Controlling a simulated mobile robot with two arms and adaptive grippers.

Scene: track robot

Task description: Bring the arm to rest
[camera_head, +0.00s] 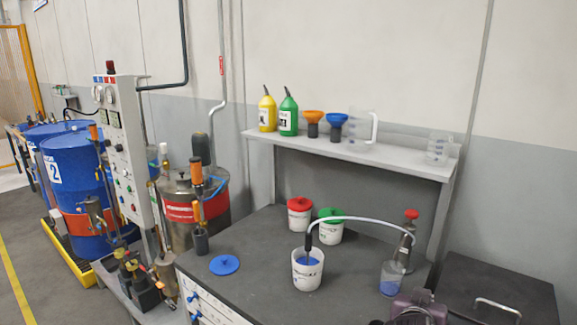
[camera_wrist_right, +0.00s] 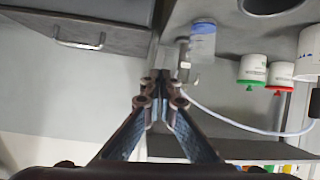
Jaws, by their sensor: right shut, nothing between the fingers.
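My right gripper (camera_wrist_right: 161,78) is shut and empty in the right wrist view, its two fingers together in the middle. Part of my right arm shows as a dark purple shape at the bottom right of the head view. The gripper touches nothing that I can see. My left gripper is not in view.
A dark workbench (camera_head: 262,240) holds a white bucket (camera_head: 307,275), a beaker with blue liquid (camera_head: 391,282), a hose stand with a red knob (camera_head: 410,216) and red- and green-lidded jars. A blue lid (camera_head: 225,265) lies left. A grey cabinet (camera_head: 530,292) stands right.

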